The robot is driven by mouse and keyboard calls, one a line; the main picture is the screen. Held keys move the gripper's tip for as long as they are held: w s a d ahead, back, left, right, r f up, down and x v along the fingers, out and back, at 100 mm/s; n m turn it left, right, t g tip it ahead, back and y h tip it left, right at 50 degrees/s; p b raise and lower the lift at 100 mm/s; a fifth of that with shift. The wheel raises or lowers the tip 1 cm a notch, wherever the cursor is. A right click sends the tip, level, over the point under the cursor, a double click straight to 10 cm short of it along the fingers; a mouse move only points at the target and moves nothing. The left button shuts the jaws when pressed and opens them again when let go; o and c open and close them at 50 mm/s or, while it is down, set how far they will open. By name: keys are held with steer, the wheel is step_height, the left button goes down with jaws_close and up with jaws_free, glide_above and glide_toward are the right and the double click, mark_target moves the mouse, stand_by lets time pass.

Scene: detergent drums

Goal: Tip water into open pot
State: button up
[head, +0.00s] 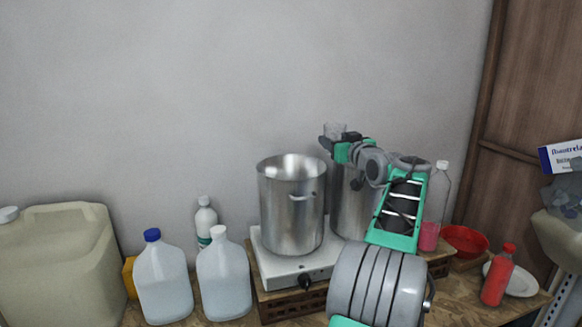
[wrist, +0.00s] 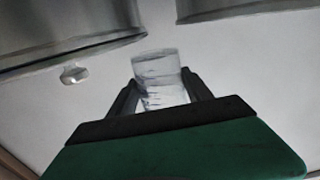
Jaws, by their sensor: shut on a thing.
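The open steel pot (head: 291,210) stands upright on the white hot plate (head: 285,262), its mouth uncovered. A second steel pot (head: 352,208) stands to its right, partly hidden behind my arm, so I cannot tell whether it is open. My gripper (head: 331,138) is shut on a clear glass (head: 337,128) and holds it up near the top of the second pot. In the wrist view the glass (wrist: 160,75) sits between the two dark fingers. It looks clear; I cannot tell its water level. Parts of both pots show at the top of the wrist view.
Two jugs (head: 163,281) (head: 224,278) and a white bottle (head: 205,220) stand left of the hot plate, beside a large beige canister (head: 60,262). To the right are a clear bottle with pink liquid (head: 429,235), a red bowl (head: 465,240), a red bottle (head: 497,277) and a white plate (head: 523,281).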

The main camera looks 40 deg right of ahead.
mark_target(326, 136)
steer(key=shift+r, duration=0.1)
steer(key=shift+w+a+r+n, duration=0.15)
steer(key=shift+a+r+n, duration=0.2)
steer(key=shift+n, duration=0.45)
steer(key=shift+a+f+n, duration=0.15)
steer(key=shift+a+n, duration=0.05)
steer(key=shift+n, duration=0.1)
steer(key=shift+w+a+f+n+b, duration=0.3)
steer(key=shift+a+f+n+b, duration=0.2)
steer(key=shift+n+b, duration=0.4)
steer(key=shift+w+a+r+n, duration=0.2)
steer(key=shift+a+r+n, duration=0.25)
steer(key=shift+n, duration=0.25)
steer(key=shift+w+a+f+n+b, duration=0.15)
steer(key=shift+a+n+b, duration=0.1)
steer(key=shift+n, duration=0.6)
steer(key=shift+w+a+r+n+b, duration=0.1)
steer(key=shift+a+n+b, duration=0.15)
steer(key=shift+n, duration=0.55)
steer(key=shift+w+a+f+n+b, duration=0.15)
steer(key=shift+a+n+b, duration=0.1)
steer(key=shift+n, duration=0.6)
